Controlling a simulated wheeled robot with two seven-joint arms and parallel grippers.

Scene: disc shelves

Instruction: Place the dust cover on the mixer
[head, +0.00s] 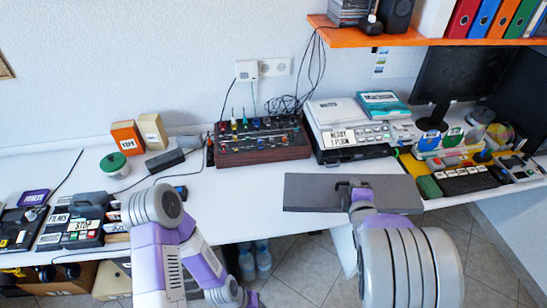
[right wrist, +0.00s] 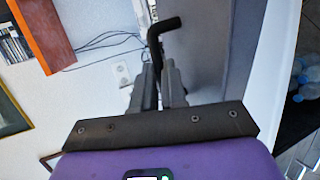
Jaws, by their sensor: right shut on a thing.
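The dust cover is a flat grey panel (head: 300,192) with a dark handle on it. The mixer (head: 262,142) is a wood-sided box with coloured knobs and cables, on the table near the wall, up and left of the cover. My left arm is at the lower left; its gripper is not visible.
A white device with a label (head: 345,132) stands right of the mixer. A black box (head: 165,160) and a green-lidded jar (head: 113,163) stand to its left. The white table (head: 235,195) is clear in front of the mixer. An orange shelf (head: 400,39) hangs at upper right.

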